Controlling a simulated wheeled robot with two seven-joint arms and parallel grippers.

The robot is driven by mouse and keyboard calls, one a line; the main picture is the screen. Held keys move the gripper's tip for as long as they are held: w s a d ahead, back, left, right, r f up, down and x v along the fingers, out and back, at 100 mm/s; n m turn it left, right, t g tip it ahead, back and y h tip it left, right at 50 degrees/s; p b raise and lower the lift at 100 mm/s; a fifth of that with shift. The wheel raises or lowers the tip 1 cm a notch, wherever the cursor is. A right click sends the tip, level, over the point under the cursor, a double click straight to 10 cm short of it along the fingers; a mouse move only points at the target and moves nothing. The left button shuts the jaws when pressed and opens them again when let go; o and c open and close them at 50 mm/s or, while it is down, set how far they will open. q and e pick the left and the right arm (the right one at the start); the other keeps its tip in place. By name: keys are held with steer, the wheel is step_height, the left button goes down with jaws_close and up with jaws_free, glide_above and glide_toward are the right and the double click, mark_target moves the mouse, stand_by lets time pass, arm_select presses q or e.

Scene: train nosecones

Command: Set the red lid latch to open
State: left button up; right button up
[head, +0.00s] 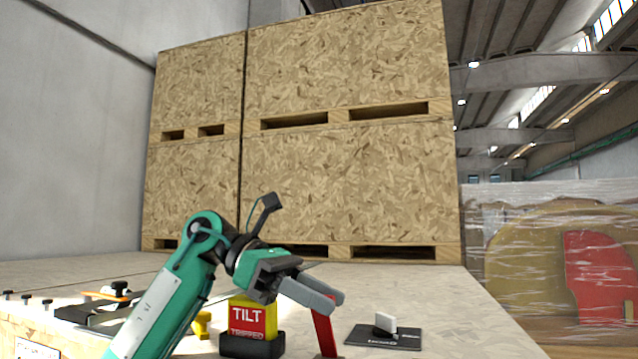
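A red upright lever (324,336), which looks like the red latch, stands on the work surface at the bottom centre of the head view. Its lower end is cut off by the frame edge. My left gripper (328,299) comes in from the left with its grey fingers at the top of the red lever. The fingers overlap each other and hide the lever's upper end. I cannot tell whether they touch it or are closed on it. My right gripper is not in view.
A yellow and red block marked TILT TRIPPED (250,318) stands left of the lever. A black plate with a white knob (386,324) lies right of it. Dark clamp parts (100,310) lie at the left. Large wooden crates (345,190) stand behind. The surface at right is clear.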

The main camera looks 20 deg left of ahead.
arm_select(q)
step_height(320, 180, up, 19)
steer(key=b, duration=0.2)
stand_by(0.5)
